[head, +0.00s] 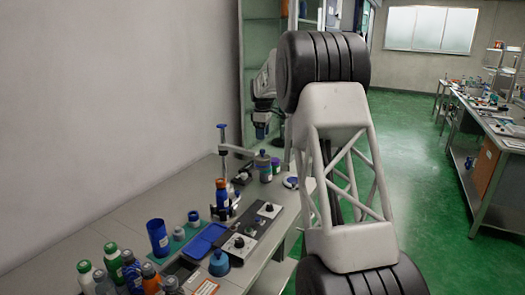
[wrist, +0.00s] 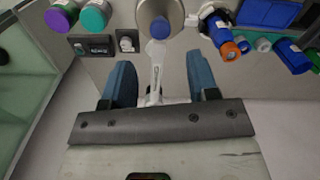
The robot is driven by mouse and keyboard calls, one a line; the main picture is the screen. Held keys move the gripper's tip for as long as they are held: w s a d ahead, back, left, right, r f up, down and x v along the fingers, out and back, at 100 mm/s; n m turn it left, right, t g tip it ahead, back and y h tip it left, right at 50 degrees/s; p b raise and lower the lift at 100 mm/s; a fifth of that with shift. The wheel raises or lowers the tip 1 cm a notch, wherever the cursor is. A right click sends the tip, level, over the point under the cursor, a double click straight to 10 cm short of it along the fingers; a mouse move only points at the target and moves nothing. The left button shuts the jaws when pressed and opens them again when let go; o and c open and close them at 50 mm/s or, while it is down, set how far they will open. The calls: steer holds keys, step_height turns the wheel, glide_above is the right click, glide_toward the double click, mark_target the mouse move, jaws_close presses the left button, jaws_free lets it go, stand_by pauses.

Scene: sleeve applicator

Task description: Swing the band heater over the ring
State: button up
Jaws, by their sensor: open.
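My gripper (wrist: 160,85) is open, its two blue fingers apart; in the head view it (head: 262,131) hangs above the back of the bench. In the wrist view the blue knob (wrist: 159,28) sits over a grey round part, and the pale arm (wrist: 157,75) runs down between my fingers, with no clear contact. An orange-capped bottle (head: 222,197) stands at the post; it also shows in the wrist view (wrist: 230,50). I cannot clearly make out the band heater or ring.
A dark panel with knobs (head: 252,232) lies in front. A blue cup (head: 158,238), a blue tray (head: 204,240) and several bottles (head: 113,262) crowd the near left. The wall runs close behind the bench.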

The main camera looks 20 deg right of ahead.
mark_target(263, 150)
steer(key=shift+f, duration=0.1)
steer(key=shift+f, duration=3.8)
jaws_close()
